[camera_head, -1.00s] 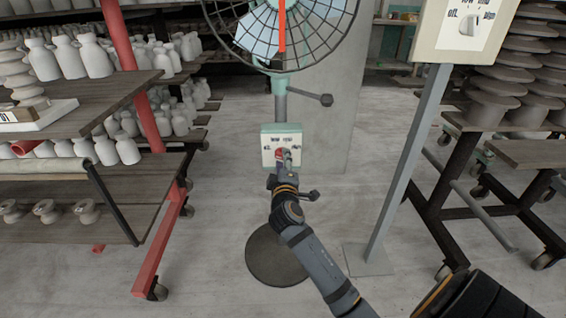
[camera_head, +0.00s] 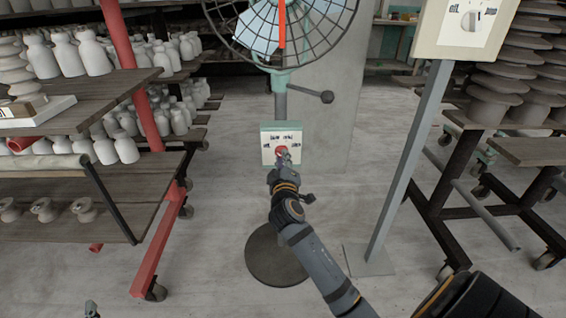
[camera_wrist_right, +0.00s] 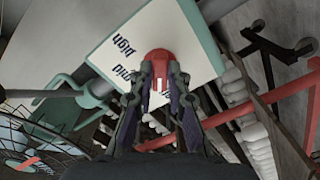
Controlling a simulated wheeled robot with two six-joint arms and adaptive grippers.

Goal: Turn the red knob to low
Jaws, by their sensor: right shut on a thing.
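The red knob (camera_head: 282,152) is on the front of a pale control box (camera_head: 267,158) with a green top, on the fan's stand. My right gripper (camera_head: 284,158) reaches up to it from below and covers part of the dial. In the right wrist view the red knob (camera_wrist_right: 159,56) sits between the two fingertips of my right gripper (camera_wrist_right: 156,78), which is shut on it. A white mark shows on the knob. The words "mid" and "high" are beside it; the low label is hidden there. A small grey tip, apparently my left gripper (camera_head: 91,309), shows at the bottom left.
The fan cage (camera_head: 282,30) is above the box, and its round base (camera_head: 276,256) is on the floor. A second dial box (camera_head: 465,28) stands on a grey post (camera_head: 408,160) at right. Racks of pottery flank both sides; the floor between is open.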

